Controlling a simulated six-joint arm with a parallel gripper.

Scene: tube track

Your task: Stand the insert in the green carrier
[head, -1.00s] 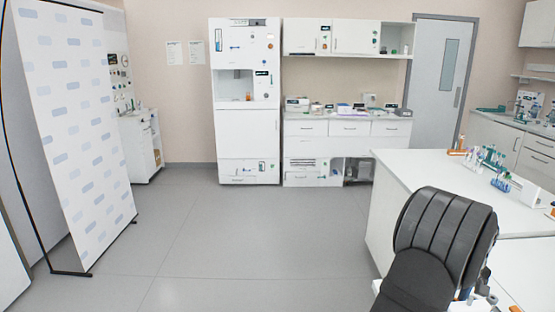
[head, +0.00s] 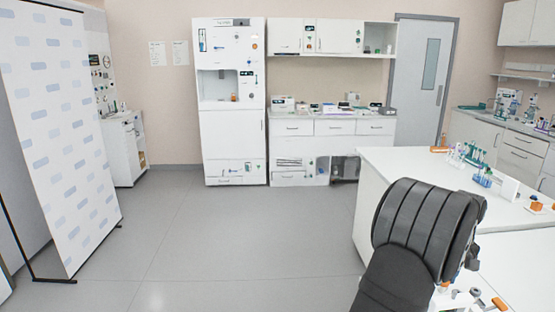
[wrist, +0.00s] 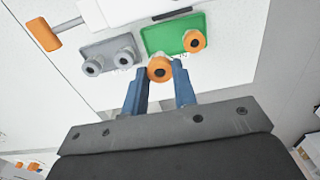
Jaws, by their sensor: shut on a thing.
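In the wrist view, my gripper (wrist: 160,78) has its two blue fingers shut on an orange insert (wrist: 159,68) with a dark round centre. The held insert is just in front of the near edge of the green carrier (wrist: 164,35); whether it touches it, I cannot tell. Another orange round piece (wrist: 194,41) stands at the right part of the green carrier. The left part of the carrier's top looks bare. In the head view my black arm covers the gripper and the carrier.
A grey carrier (wrist: 109,48) with two pale round pieces is left of the green one. An orange-headed item (wrist: 43,34) lies farther left. A white object (wrist: 130,10) is behind the carriers.

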